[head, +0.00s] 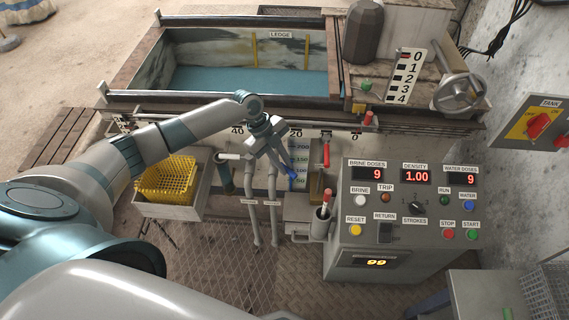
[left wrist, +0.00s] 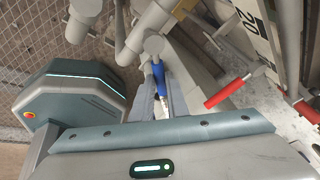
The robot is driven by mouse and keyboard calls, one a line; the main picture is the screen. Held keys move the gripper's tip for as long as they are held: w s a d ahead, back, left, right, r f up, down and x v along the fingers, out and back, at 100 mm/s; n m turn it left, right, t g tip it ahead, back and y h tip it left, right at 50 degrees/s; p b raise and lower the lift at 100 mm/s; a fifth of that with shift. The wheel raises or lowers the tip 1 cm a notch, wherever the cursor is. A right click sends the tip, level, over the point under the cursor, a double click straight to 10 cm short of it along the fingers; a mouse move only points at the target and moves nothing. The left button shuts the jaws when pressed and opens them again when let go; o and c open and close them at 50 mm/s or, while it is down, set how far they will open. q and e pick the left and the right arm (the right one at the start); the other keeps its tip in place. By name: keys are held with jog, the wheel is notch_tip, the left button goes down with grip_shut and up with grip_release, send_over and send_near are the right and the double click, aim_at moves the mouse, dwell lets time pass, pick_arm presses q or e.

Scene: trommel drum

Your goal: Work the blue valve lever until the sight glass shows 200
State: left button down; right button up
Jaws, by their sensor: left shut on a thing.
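The blue valve lever (left wrist: 158,76) shows in the left wrist view, its end between my gripper's fingers. My left gripper (left wrist: 162,103) is shut on the lever. In the head view my left gripper (head: 285,168) is in front of the tank's front pipes, with a bit of blue at its fingertips. The sight glass scale (head: 301,160) stands just right of it, with small blue marks such as 200 at the top. My gripper hides part of it, and I cannot read its level. My right gripper is not in view.
A red lever (head: 326,155) is close to the right of my left gripper; it also shows in the wrist view (left wrist: 227,93). A grey control panel (head: 405,255) stands to the right. A yellow basket (head: 166,178) sits left. The open tank (head: 150,60) is behind.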

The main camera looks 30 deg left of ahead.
pick_arm(q)
jog(key=c, duration=1.7)
grip_release()
jog(key=shift+c, duration=0.2)
jog(key=shift+a+r, duration=0.1)
jog(key=v, duration=1.7)
jog(key=shift+r, duration=0.1)
